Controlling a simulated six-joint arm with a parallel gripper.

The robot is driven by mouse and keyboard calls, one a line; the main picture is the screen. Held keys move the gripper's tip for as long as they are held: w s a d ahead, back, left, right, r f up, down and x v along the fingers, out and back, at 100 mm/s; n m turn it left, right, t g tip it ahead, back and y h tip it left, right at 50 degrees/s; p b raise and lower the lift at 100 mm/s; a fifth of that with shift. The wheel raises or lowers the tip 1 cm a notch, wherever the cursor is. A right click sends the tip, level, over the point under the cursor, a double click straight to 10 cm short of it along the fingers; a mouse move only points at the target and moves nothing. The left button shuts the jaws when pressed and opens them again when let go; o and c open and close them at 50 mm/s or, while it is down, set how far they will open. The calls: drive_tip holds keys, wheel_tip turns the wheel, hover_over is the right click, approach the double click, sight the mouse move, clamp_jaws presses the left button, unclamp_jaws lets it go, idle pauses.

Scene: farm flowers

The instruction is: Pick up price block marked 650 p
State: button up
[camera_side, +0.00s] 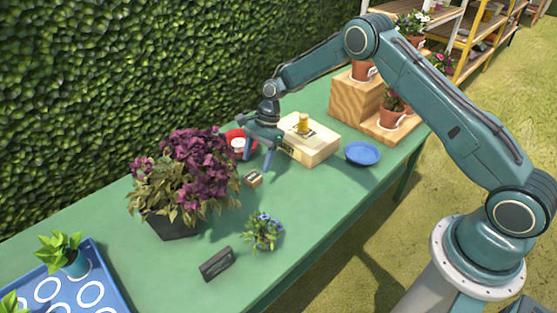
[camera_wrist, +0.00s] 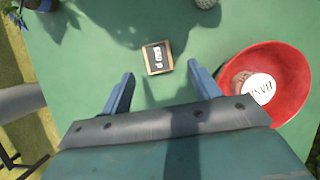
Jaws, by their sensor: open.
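A small wooden price block (camera_wrist: 158,58) with a black face and white marking lies on the green table in the wrist view. The marking looks like 650 p but is small and turned. The block also shows in the side view (camera_side: 253,179), between the purple plant and the pale box. My gripper (camera_side: 258,158) is open and empty above the table, close to the block. In the wrist view its two fingers (camera_wrist: 161,74) are spread, with the block just beyond the gap between their tips. I cannot tell the exact height of the fingertips above the table.
A red bowl (camera_wrist: 287,65) holding a round white-labelled item stands close to the right finger. A purple potted plant (camera_side: 187,175), a blue-flowered plant (camera_side: 264,232), a dark sign (camera_side: 216,263), a pale box (camera_side: 312,150) and a blue dish (camera_side: 362,153) stand around. Bare table surrounds the block.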

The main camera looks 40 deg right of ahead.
sight(253, 176)
drive_tip(key=shift+x, duration=2.65)
drive_tip(key=shift+s, duration=0.15)
drive_tip(key=c, duration=1.1)
